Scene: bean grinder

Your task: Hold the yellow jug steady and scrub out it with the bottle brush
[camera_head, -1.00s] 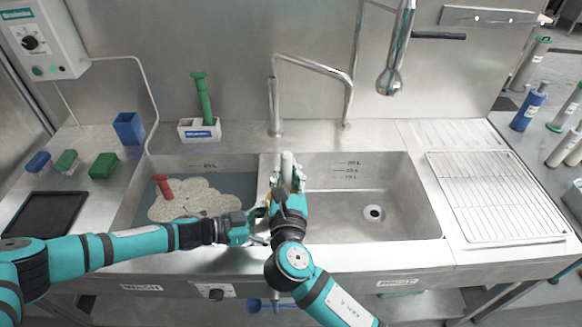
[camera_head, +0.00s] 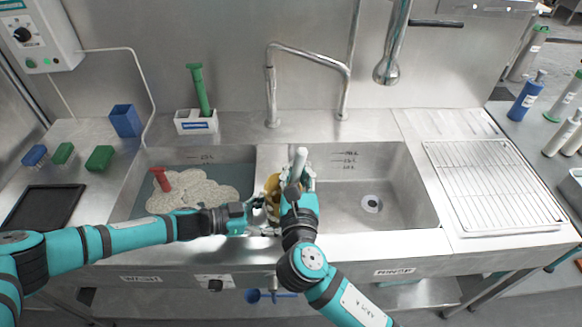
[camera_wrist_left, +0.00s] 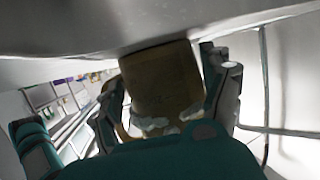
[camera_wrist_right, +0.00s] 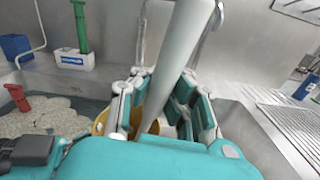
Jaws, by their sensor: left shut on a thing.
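The yellow jug (camera_head: 272,187) stands over the divider between the two sinks, partly hidden by my grippers. It shows dark and close in the left wrist view (camera_wrist_left: 162,85). My left gripper (camera_head: 258,205) is shut on it, with a finger on each side. The bottle brush's pale handle (camera_head: 299,160) rises between the fingers of my right gripper (camera_head: 298,185), which appears shut on it. In the right wrist view the handle (camera_wrist_right: 175,60) leans and runs down beside the jug's yellow rim (camera_wrist_right: 101,122). The brush head is hidden, so I cannot tell how deep it is.
The left sink holds water with foam (camera_head: 205,190) and a red-handled thing (camera_head: 160,179). The right sink (camera_head: 375,170) is empty. A green-handled brush in a white holder (camera_head: 196,122) stands behind. A tall faucet (camera_head: 270,90) arches over the sinks. A wire rack (camera_head: 490,180) lies at right.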

